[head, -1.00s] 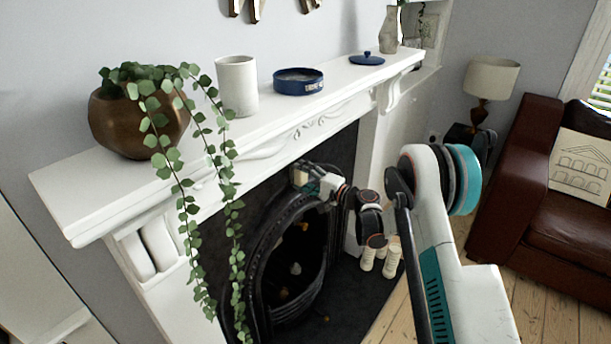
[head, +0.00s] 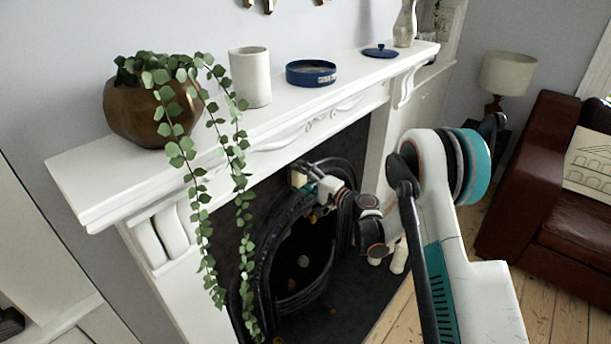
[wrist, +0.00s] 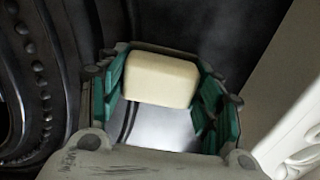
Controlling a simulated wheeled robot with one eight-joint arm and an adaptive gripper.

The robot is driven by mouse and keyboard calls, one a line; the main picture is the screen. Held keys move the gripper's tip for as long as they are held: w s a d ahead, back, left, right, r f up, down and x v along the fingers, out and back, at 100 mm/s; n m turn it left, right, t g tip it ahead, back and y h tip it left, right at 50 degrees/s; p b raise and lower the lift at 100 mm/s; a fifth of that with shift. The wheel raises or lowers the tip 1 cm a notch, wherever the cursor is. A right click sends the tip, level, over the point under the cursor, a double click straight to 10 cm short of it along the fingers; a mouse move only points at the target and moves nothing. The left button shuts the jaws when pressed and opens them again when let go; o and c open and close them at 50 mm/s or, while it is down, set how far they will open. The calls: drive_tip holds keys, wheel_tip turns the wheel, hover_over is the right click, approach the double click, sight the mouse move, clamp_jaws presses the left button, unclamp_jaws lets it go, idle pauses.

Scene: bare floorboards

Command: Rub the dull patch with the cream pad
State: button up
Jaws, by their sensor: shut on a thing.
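The cream pad (wrist: 160,80) is a pale rounded block held between the green-lined fingers of my gripper (wrist: 160,95) in the wrist view. In the head view the pad (head: 299,179) is small, at the end of my gripper (head: 305,177), by the upper part of the black fireplace surround (head: 262,262). A hazy grey area (wrist: 232,35) on the dark metal shows above and right of the pad in the wrist view. It may be the dull patch; its edges are unclear. I cannot tell whether the pad touches the metal.
The white mantelpiece (head: 200,140) juts out above my gripper. It carries a trailing plant in a bronze pot (head: 150,115), a white vase (head: 250,78) and a blue dish (head: 311,73). Vines hang left of the opening. A brown sofa (head: 560,210) stands at right.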

drive_tip(key=shift+s+a, duration=0.3)
drive_tip(key=shift+s+d, duration=0.1)
drive_tip(key=shift+s+d, duration=0.1)
drive_tip(key=shift+s, duration=0.05)
drive_tip(key=shift+v, duration=2.7)
drive_tip(key=shift+v, duration=1.5)
